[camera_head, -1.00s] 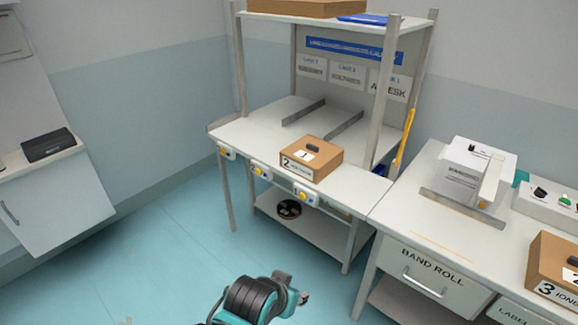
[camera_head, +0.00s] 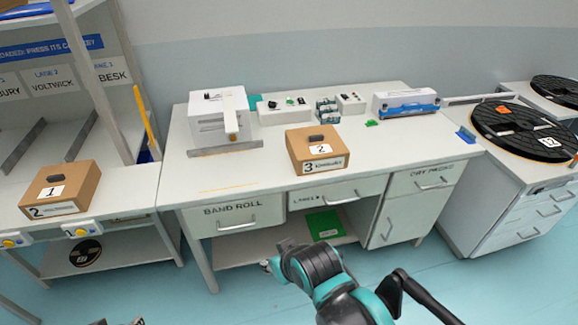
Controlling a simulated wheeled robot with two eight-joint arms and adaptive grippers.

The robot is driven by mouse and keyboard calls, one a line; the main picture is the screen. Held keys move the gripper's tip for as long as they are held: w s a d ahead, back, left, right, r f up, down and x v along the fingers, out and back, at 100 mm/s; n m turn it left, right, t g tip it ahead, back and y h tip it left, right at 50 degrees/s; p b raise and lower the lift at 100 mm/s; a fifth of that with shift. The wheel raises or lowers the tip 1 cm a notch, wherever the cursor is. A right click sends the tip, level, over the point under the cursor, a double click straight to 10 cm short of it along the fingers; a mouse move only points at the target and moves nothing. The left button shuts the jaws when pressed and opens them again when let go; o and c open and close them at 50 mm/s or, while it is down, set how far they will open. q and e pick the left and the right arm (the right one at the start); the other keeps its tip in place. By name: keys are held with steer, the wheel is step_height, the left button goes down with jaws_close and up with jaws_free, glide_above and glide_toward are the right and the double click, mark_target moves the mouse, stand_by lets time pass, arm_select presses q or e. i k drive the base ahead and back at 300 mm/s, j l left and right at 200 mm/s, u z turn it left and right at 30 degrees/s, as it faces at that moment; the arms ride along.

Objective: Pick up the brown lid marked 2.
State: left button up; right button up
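The brown lid marked 2 (camera_head: 320,143) tops a brown box whose front label reads 3 (camera_head: 322,164), on the middle bench in the head view. A small dark handle sits on the lid. A second brown lid, marked 1 (camera_head: 58,183), tops a box with a front label 2 on the left bench. My teal and black right arm shows at the bottom centre, below and in front of the middle bench, apart from the lid.
The middle bench (camera_head: 255,172) also carries a white box machine (camera_head: 205,128), a control box (camera_head: 284,107) and a blue-white dispenser (camera_head: 405,103). Large black reels (camera_head: 520,125) lie on the right cabinet. Free bench top surrounds the lidded box. A green sheet (camera_head: 323,226) lies on the lower shelf.

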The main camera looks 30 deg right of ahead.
mark_target(323, 141)
steer(key=i+l+z, duration=0.1)
steer(key=z, duration=0.3)
steer(key=i+z, duration=0.1)
steer(key=z, duration=0.3)
steer(key=i+z, duration=0.1)
steer(key=z, duration=0.3)
steer(key=i+z, duration=0.1)
steer(key=z, duration=0.35)
